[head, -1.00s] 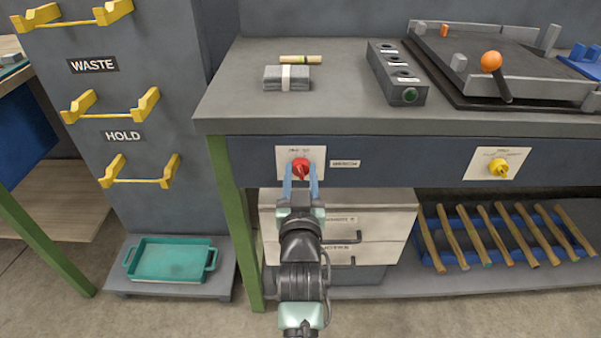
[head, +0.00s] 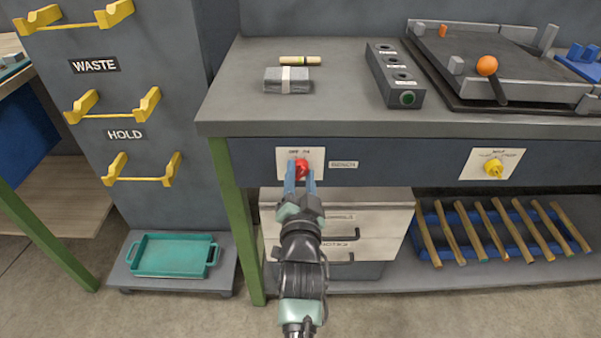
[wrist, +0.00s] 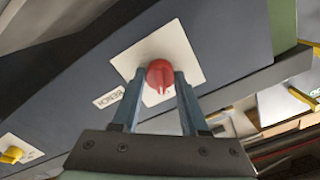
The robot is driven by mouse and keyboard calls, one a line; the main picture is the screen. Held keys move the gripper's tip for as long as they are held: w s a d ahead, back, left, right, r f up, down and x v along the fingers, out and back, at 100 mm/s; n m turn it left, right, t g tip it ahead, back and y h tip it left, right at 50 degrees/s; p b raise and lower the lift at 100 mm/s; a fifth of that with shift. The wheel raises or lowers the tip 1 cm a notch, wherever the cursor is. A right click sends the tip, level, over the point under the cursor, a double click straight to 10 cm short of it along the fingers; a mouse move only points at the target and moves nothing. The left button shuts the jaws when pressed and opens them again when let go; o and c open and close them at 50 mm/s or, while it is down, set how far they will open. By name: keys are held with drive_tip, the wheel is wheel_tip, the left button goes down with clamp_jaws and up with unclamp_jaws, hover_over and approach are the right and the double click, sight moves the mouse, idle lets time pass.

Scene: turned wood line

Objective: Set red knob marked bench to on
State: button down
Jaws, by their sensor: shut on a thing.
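The red knob (head: 302,168) sits on a white plate (head: 317,154) on the front panel of the bench, just left of a BENCH label (head: 343,165). The plate carries small lettering that looks like OFF and ON above the knob. My gripper (head: 301,174) reaches up from below with its blue fingers on either side of the knob, shut on it. In the wrist view the red knob (wrist: 160,76) sits between the fingertips, and its plate appears tilted relative to my gripper. The fingers hide part of the knob in the head view, and I cannot tell exactly which mark it points to.
A yellow knob (head: 493,169) is on a second plate to the right. Drawers (head: 385,215) lie below and behind my arm. A green table leg (head: 240,230) stands close on the left. The bench top (head: 250,110) holds a grey bundle (head: 287,86) and a block with a green button (head: 407,98).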

idle(0.4)
drive_tip(key=shift+c, duration=2.1)
unclamp_jaws()
drive_tip(key=s+p, duration=0.2)
drive_tip(key=s, duration=1.1)
drive_tip(key=shift+p, duration=0.4)
